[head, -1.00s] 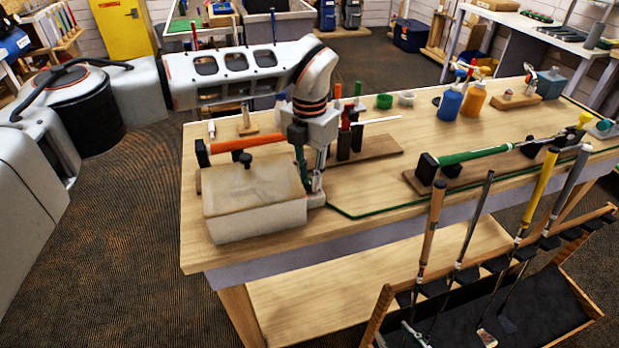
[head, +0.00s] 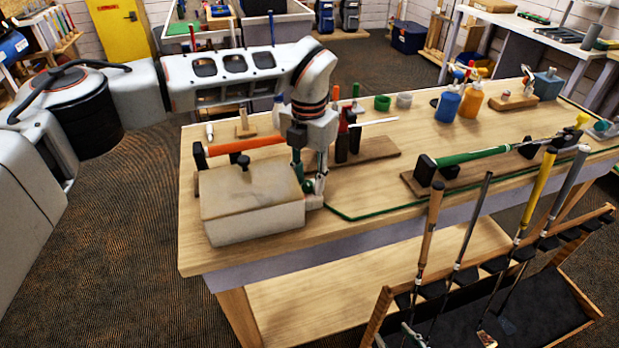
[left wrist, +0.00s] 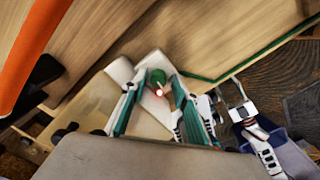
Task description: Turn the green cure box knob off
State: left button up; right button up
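The cure box (head: 255,218) is a pale box with a tan lid and a black handle, at the near left of the bench. Its green knob (head: 308,186) is at the box's right end. In the left wrist view the green knob (left wrist: 157,77) has a small red light beside it. My left gripper (head: 311,190) points down at the knob. In the left wrist view its fingers (left wrist: 156,90) are apart, one on each side of the knob, with a gap visible.
A club with an orange grip (head: 250,143) lies behind the box. A red-handled tool (head: 342,140) stands close right of my left wrist. A green-gripped club (head: 475,155) lies further right.

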aim_at(308, 183)
pick_arm(q)
jog(key=shift+w+a, duration=0.1)
jog(key=shift+a, duration=0.1)
jog(key=shift+d+r, duration=0.1)
jog(key=shift+r, duration=3.95)
